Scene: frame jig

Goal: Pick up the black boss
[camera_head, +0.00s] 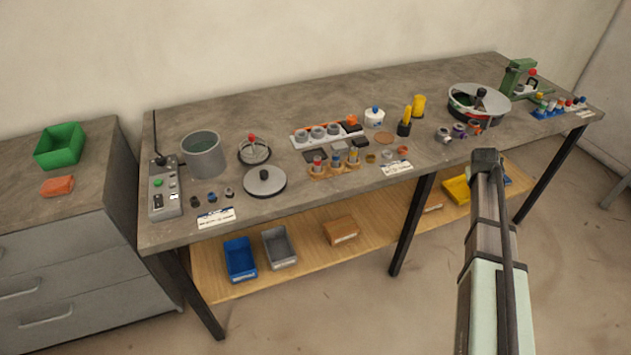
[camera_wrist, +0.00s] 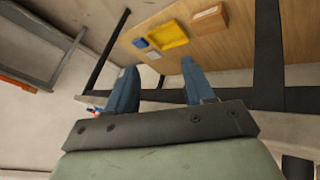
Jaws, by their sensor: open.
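A small black piece (camera_head: 195,202), which looks like the black boss, stands near the front left edge of the workbench, right of the grey control box. Two similar small pieces, a dark one (camera_head: 211,197) and a grey-blue one (camera_head: 229,193), stand in a row to its right. The pieces are too small to make out in detail. In the wrist view my gripper (camera_wrist: 160,88) has its two blue fingers spread apart with nothing between them. It faces the lower shelf, and the black piece is not in the wrist view. My arm rises at the right front of the bench in the head view.
A white label (camera_head: 215,217) lies in front of the small pieces. A grey pot (camera_head: 203,154), a control box (camera_head: 165,188) with a thin upright rod and a round lidded disc (camera_head: 265,182) surround them. The lower shelf (camera_head: 300,260) holds trays and boxes.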

